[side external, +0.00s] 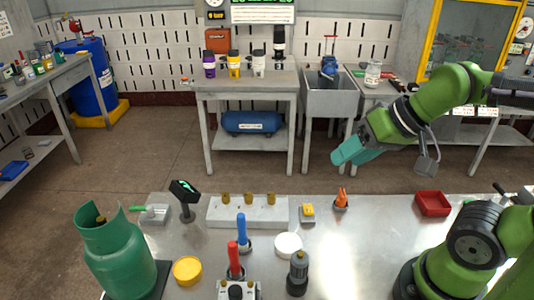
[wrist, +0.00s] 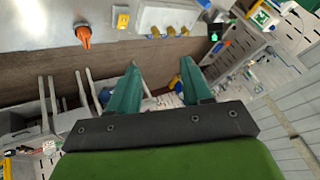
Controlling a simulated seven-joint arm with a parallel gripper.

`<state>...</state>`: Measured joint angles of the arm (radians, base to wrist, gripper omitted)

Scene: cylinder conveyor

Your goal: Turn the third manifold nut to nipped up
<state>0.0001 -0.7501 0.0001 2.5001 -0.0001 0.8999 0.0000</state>
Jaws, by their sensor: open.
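The manifold (side external: 248,213) is a pale grey block at the back of the metal bench, with three brass nuts (side external: 249,198) standing in a row on top. It also shows at the top of the wrist view (wrist: 185,12), with the nuts (wrist: 171,31) along its near edge. How tight each nut is cannot be told. My gripper (side external: 345,153) has teal fingers and is held high, right of the manifold and beyond the bench's back edge. In the wrist view its fingers (wrist: 158,82) are spread apart with nothing between them.
A yellow block (side external: 308,211) and an orange item (side external: 341,199) sit right of the manifold; a dark stand with a green display (side external: 185,198) is left. Blue (side external: 241,228) and red (side external: 234,258) handles stand in front. A red tray (side external: 433,204) lies right.

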